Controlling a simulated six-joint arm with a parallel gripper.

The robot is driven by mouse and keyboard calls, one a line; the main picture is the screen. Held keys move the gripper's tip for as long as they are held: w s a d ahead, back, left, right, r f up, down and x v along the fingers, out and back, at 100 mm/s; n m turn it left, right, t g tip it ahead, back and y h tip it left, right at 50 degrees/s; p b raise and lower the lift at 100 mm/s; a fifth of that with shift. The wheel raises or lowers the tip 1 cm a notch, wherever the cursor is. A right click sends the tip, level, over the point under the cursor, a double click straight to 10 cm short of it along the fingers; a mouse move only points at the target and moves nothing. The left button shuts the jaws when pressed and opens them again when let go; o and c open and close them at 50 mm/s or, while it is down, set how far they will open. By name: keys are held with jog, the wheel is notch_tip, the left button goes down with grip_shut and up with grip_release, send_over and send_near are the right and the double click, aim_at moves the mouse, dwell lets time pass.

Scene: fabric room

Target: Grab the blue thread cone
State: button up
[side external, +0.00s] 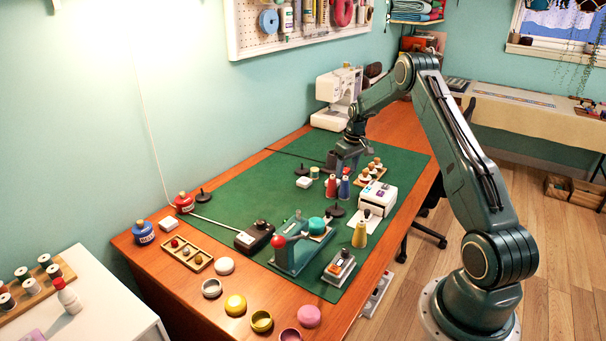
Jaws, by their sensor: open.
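The blue thread cone (344,189) stands upright on the green mat (240,190), close beside a red thread cone (331,187) on its left. My gripper (346,170) points down from above, with its open fingers around or just over the top of the blue cone. The fingers partly hide the cone's top, and I cannot tell whether they touch it. Nothing is visibly held.
A rack of spools (372,173) and a white label printer (378,198) stand close on the right. A yellow cone (359,235) stands nearer the front. A dark spool holder (336,210) is just in front. The mat's left part is mostly clear.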

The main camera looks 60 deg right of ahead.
aim_at(346, 177)
jog(key=shift+w+d+f, duration=0.15)
jog(key=shift+f, duration=1.05)
jog(key=shift+w+d+f, duration=0.1)
jog(key=shift+f, duration=1.1)
jog(key=c, duration=1.1)
